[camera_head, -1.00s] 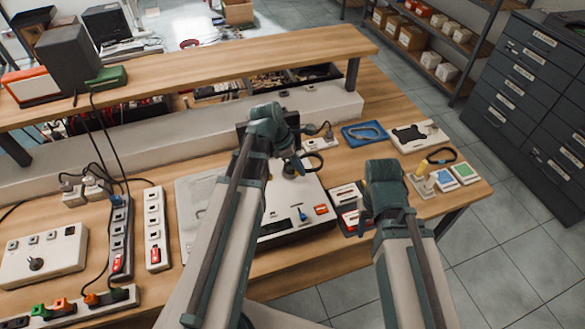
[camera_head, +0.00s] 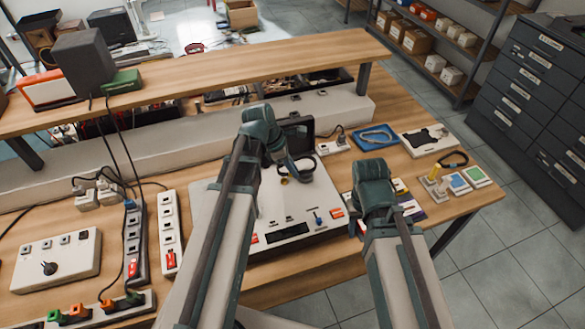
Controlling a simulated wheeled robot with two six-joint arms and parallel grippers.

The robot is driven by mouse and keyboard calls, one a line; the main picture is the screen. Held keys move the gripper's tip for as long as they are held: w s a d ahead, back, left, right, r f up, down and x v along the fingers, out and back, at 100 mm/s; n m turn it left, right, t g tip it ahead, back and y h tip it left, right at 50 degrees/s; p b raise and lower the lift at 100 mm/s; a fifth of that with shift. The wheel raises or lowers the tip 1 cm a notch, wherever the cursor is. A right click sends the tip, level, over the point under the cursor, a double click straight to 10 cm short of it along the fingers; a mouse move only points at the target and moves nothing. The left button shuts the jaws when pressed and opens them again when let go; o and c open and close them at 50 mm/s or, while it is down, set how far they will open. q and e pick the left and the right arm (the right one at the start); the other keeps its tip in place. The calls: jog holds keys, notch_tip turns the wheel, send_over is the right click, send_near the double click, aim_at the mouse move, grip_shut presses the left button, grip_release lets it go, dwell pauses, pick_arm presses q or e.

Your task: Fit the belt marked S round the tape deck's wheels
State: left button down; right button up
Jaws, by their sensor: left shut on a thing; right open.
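The tape deck (camera_head: 218,205) is a pale flat box on the bench with a dark raised lid (camera_head: 298,129) at its back. My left gripper (camera_head: 284,165) is over the deck's back part, its jaws partly hidden by its own wrist. It is shut on a dark loop (camera_head: 304,171), seemingly a belt; no letter on it is legible. A small yellow part (camera_head: 284,181) shows just below the jaws. The deck's wheels are not clearly visible, so I cannot tell whether the loop touches them. My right gripper (camera_head: 357,224) is open beside the deck's right front edge.
A blue tray (camera_head: 359,139) with a loop-shaped recess and a white tray (camera_head: 412,147) lie at the back right. Another dark loop (camera_head: 453,158) lies by a yellow peg. Power strips (camera_head: 168,232) stand left of the deck. A raised shelf (camera_head: 200,72) spans the back.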

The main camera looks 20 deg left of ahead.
pick_arm(q)
jog(key=shift+f+b, duration=1.45)
jog(key=shift+f, duration=0.25)
pick_arm(e)
jog(key=shift+f, duration=1.75)
pick_arm(q)
jog(key=shift+f+b, duration=1.05)
pick_arm(e)
jog(key=shift+f, duration=1.05)
pick_arm(q)
jog(key=c, duration=0.8)
grip_release()
jog(key=shift+r, duration=0.1)
pick_arm(e)
jog(key=shift+r, duration=0.15)
pick_arm(q)
jog(key=p+v, duration=1.2)
jog(key=v, duration=0.1)
jog(key=shift+r+p, duration=0.3)
jog(key=shift+p, duration=0.1)
pick_arm(e)
notch_tip(320, 180, up, 12)
jog(key=shift+r, duration=0.25)
pick_arm(q)
jog(key=shift+a+r, duration=0.1)
jog(key=shift+a, duration=0.05)
pick_arm(e)
jog(key=shift+r, duration=0.15)
